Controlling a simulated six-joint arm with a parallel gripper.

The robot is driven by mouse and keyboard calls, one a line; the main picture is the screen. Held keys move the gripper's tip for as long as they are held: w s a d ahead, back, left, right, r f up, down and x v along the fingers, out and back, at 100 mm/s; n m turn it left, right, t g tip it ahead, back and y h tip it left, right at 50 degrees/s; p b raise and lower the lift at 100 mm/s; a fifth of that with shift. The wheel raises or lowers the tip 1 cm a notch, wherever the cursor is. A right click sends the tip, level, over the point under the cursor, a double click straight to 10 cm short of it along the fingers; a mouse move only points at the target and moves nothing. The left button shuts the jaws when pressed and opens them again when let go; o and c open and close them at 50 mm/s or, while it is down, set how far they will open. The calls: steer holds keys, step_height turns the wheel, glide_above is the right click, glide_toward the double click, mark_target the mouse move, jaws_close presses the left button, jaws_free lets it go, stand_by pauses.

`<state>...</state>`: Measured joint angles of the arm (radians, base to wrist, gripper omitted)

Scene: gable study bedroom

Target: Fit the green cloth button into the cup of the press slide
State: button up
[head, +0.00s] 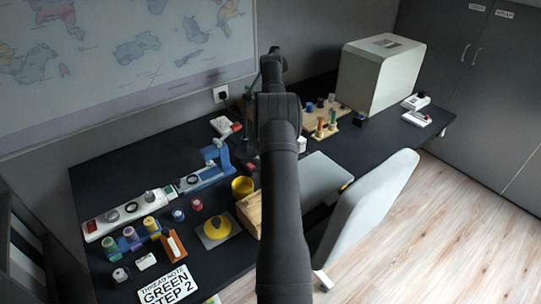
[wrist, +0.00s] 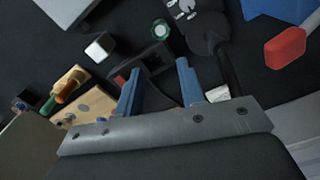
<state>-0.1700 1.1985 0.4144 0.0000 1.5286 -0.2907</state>
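A blue press (head: 215,158) stands on the desk left of my arm in the head view. A pale slide with dark round parts (head: 190,180) lies at its base; its cup is too small to make out. In the wrist view, a small round thing with a green rim and pale middle (wrist: 161,29) lies on the dark desk; I cannot tell whether it is the green cloth button. My gripper (wrist: 159,66) is open, its two blue fingers apart. A dark block with a red patch (wrist: 152,60) shows beyond and between them. My arm hides the gripper in the head view.
A white cube (wrist: 100,46) and a wooden peg board (wrist: 90,100) are near my gripper. A yellow cup (head: 242,187), several spools (head: 130,234), a yellow-topped pad (head: 217,228) and a note card (head: 168,287) crowd the left.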

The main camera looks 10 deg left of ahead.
steer(key=shift+n, duration=0.8)
step_height(320, 180, down, 16)
steer(key=shift+f, duration=0.25)
steer(key=c, duration=0.7)
steer(key=shift+r, duration=0.1)
